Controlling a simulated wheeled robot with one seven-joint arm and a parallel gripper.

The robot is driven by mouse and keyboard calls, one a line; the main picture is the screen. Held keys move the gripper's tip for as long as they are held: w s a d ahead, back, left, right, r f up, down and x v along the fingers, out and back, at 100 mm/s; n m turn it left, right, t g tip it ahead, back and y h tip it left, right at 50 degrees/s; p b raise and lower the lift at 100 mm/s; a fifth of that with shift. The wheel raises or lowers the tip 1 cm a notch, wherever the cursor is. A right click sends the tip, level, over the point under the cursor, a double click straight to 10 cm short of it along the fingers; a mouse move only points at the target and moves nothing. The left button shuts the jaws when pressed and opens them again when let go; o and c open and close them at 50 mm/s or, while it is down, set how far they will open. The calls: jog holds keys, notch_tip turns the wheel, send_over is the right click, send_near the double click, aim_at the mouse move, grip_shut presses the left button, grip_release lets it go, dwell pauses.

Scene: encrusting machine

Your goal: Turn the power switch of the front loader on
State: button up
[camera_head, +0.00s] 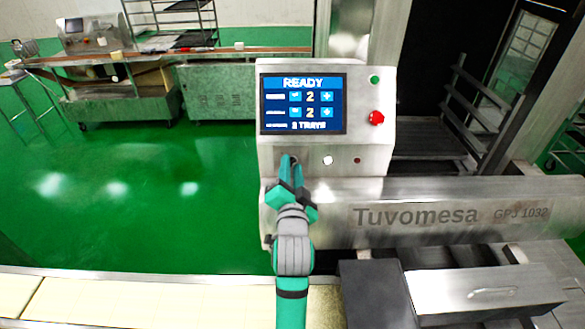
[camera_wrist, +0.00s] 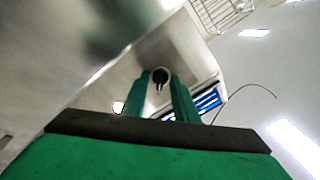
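The front loader's steel control box (camera_head: 382,145) carries a lit screen (camera_head: 303,104) reading "READY". Its power switch, a small dark knob in a pale ring (camera_wrist: 160,78), shows in the wrist view, and the head view mostly hides it behind my fingers. My gripper (camera_head: 290,168) is at the lower left of the panel, pointing at the knob. In the wrist view my two green fingers (camera_wrist: 162,95) stand apart, one on each side of the knob, with gaps visible. Whether the fingertips touch the panel cannot be told.
A white button (camera_head: 328,160) and a small dark red one (camera_head: 357,160) sit right of my gripper. A red emergency knob (camera_head: 376,118) and a green button (camera_head: 374,79) are higher. The Tuvomesa housing (camera_head: 420,215) juts out below. Green floor lies open at left.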

jog(key=shift+d+r, duration=0.1)
jog(key=shift+r, duration=0.05)
jog(key=shift+s, duration=0.15)
jog(key=s, duration=1)
jog(key=shift+s, duration=0.3)
jog(key=s+f+n+g, duration=0.1)
jog(key=s+f+n, duration=0.4)
jog(key=s+f, duration=1.15)
jog(key=s+f+n, duration=0.2)
jog(key=s+f, duration=0.1)
jog(key=s, duration=0.7)
jog(key=s+f+n+g, duration=0.1)
jog(key=s+f+n, duration=0.1)
jog(key=s, duration=0.8)
jog(key=shift+s+a+f+g, duration=0.25)
jog(key=shift+s+f+g, duration=0.05)
jog(key=shift+f, duration=0.55)
